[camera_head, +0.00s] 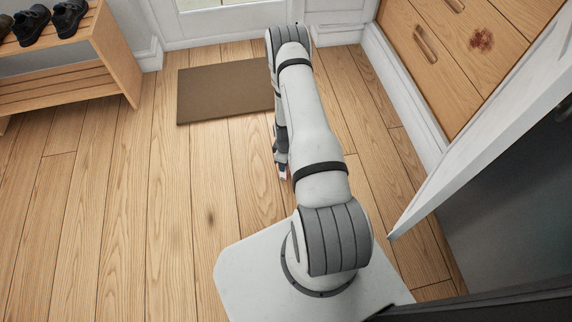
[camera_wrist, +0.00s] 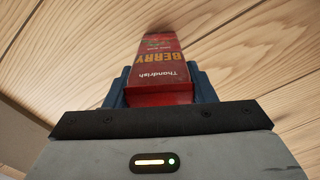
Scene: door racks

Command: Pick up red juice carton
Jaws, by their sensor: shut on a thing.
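The red juice carton (camera_wrist: 162,62) shows in the wrist view with yellow "BERRY" lettering, upside down in the picture. My gripper (camera_wrist: 160,84) is shut on it, with a dark blue-grey finger on each side of the carton. In the head view my gripper (camera_head: 282,160) is mostly hidden behind my arm. Only a small bit of red and white, seemingly the carton (camera_head: 284,173), shows below it there. I cannot tell from these views whether the carton touches the floor.
A brown doormat (camera_head: 222,92) lies before the white door (camera_head: 235,18). A wooden shoe rack (camera_head: 105,60) with dark shoes (camera_head: 50,20) stands at upper left. Wooden drawers (camera_head: 445,60) and an open white door panel (camera_head: 480,140) are on the right. The wood floor at left is clear.

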